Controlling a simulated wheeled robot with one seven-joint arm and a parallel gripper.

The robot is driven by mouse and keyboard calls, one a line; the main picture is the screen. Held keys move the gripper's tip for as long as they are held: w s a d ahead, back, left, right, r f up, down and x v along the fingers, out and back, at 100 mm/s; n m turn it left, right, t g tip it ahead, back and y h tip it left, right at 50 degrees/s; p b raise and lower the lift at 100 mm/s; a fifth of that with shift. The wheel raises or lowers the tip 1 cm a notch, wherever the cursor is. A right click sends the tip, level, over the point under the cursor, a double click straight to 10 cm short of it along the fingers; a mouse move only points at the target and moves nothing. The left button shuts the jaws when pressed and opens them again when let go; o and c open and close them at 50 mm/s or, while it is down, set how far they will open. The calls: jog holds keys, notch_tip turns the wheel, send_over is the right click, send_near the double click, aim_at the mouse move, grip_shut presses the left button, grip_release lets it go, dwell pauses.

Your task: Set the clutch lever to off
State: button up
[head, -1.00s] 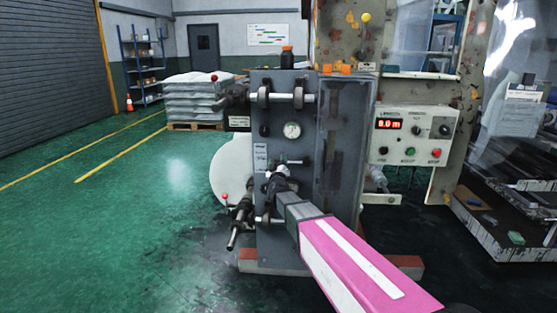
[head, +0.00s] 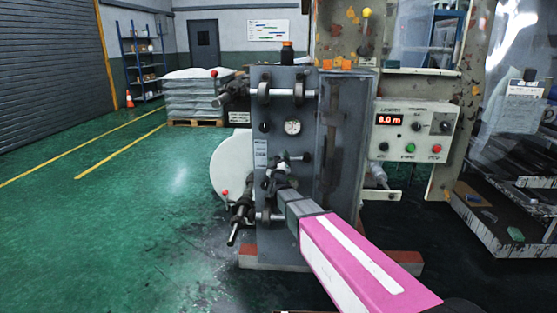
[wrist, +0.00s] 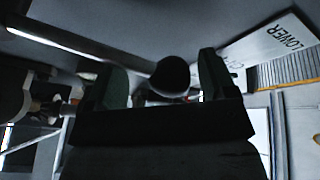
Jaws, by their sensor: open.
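The grey machine column (head: 335,150) stands in the middle of the head view, with a gauge (head: 292,127) on its front. A short lever with a dark round knob (head: 306,157) shows just past my gripper (head: 280,165), which partly covers it. In the wrist view a dark round knob (wrist: 171,75) on a metal rod (wrist: 85,45) sits between the two fingertips of my gripper (wrist: 160,85). The fingers are apart; I cannot tell whether they touch the knob. A white label reading "LOWER" (wrist: 285,38) is at the upper right, with a partly hidden label below it.
Rollers (head: 288,92) jut from the column above. A white roll (head: 230,165) and red-knobbed handles (head: 238,215) are at its left. A control box (head: 415,131) reading 8.0 m is at the right. The green floor at left is clear.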

jog(key=v, duration=1)
jog(key=shift+s, duration=0.2)
jog(key=shift+f, duration=0.15)
